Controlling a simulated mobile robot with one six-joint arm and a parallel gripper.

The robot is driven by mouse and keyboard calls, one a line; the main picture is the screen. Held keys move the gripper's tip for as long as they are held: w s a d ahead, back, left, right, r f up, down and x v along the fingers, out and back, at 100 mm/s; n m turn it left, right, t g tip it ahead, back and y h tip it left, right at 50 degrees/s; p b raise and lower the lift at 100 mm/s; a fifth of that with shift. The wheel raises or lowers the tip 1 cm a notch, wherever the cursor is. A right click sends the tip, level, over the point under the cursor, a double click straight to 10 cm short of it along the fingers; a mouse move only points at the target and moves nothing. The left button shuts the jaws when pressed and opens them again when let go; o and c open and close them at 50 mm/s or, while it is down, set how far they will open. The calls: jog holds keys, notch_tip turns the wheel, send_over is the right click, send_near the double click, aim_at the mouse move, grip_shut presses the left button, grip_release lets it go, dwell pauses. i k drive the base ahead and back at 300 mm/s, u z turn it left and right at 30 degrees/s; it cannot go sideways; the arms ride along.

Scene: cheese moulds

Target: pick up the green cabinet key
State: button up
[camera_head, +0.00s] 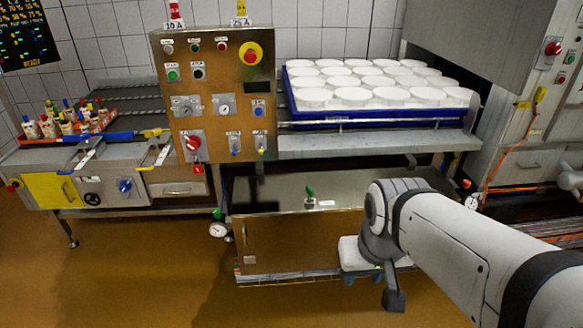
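A small green key (310,191) stands upright at a light metal plate on the top of a low steel cabinet (290,240), below the control panel. A small white label lies just to its right. My gripper (363,278) hangs in front of the cabinet, to the right of the key and lower in the picture, clear of the key. Its white body and dark finger parts show only small and partly behind my wrist. I cannot tell whether the fingers are open or shut.
A steel control panel (214,95) with knobs and switches rises behind the cabinet. A blue tray (295,115) of white round moulds sits behind on the right. A red tray (93,131) with bottles is at the left. The brown floor (130,270) at front left is clear.

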aim_at(311, 192)
jog(key=i, duration=1)
jog(key=u, duration=0.15)
jog(key=k, duration=1.05)
jog(key=z, duration=0.75)
jog(key=i, duration=1.6)
jog(key=u, duration=0.7)
